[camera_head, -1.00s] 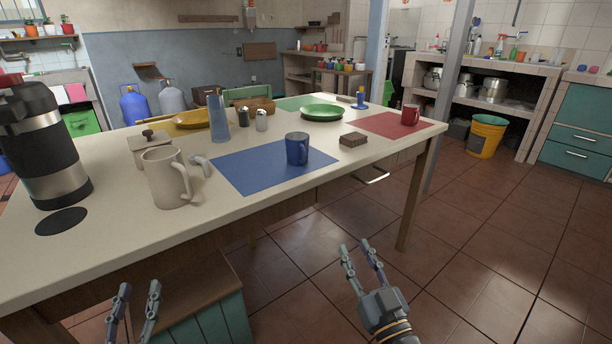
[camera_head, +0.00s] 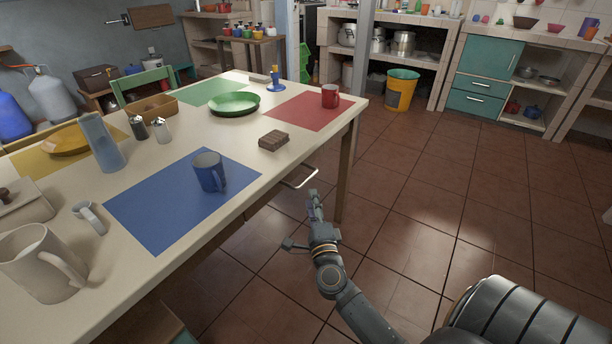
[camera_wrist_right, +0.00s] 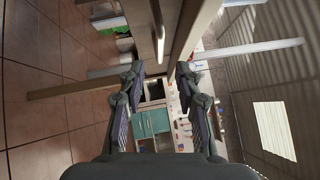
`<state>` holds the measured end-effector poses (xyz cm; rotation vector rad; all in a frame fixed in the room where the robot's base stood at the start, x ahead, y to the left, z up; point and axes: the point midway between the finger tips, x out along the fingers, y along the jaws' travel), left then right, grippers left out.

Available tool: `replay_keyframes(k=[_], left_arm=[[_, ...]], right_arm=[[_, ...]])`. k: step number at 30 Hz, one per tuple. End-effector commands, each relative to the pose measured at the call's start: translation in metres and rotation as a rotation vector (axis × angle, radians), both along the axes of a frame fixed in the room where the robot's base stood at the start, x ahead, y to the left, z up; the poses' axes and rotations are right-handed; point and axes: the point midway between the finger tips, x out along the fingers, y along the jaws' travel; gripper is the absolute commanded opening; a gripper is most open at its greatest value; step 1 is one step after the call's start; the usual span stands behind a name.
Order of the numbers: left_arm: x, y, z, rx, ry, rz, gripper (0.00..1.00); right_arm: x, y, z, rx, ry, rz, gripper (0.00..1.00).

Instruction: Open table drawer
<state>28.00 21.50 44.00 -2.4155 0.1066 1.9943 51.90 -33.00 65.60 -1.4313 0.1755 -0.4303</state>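The table (camera_head: 225,130) has a pale top and stands on the left of the head view. A thin metal drawer handle (camera_head: 303,180) sticks out below its right-hand edge; the drawer front is hidden under the tabletop in that view. My right gripper (camera_head: 313,195) is just below and in front of the handle, apart from it as far as I can tell. In the right wrist view my right gripper (camera_wrist_right: 159,72) has its fingers spread, with nothing held. The pale handle (camera_wrist_right: 159,40) shows beyond the gap between the fingertips. My left gripper is out of view.
On the table are a blue mug (camera_head: 209,172), a brown block (camera_head: 273,141), a green plate (camera_head: 234,104), a red mug (camera_head: 330,96) and a beige mug (camera_head: 38,262). A table leg (camera_head: 346,170) stands beyond the handle. The tiled floor (camera_head: 450,210) to the right is clear.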

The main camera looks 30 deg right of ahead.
Motion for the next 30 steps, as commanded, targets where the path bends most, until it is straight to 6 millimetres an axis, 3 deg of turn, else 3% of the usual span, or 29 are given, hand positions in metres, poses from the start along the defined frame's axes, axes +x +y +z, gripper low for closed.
replay_keyframes(k=[6, 12, 23, 30], left_arm=[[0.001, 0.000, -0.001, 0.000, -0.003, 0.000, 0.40], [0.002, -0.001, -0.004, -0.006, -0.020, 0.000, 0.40], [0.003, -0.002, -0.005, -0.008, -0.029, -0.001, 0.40], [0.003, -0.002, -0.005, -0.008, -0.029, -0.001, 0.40]], right_arm=[[0.044, -0.019, 0.008, -0.005, -0.004, 0.000, 0.34], [0.073, -0.031, 0.012, -0.005, -0.001, 0.000, 0.34], [0.081, -0.035, 0.014, -0.006, 0.000, 0.001, 0.34], [0.081, -0.034, 0.014, -0.005, 0.000, 0.001, 0.05]])
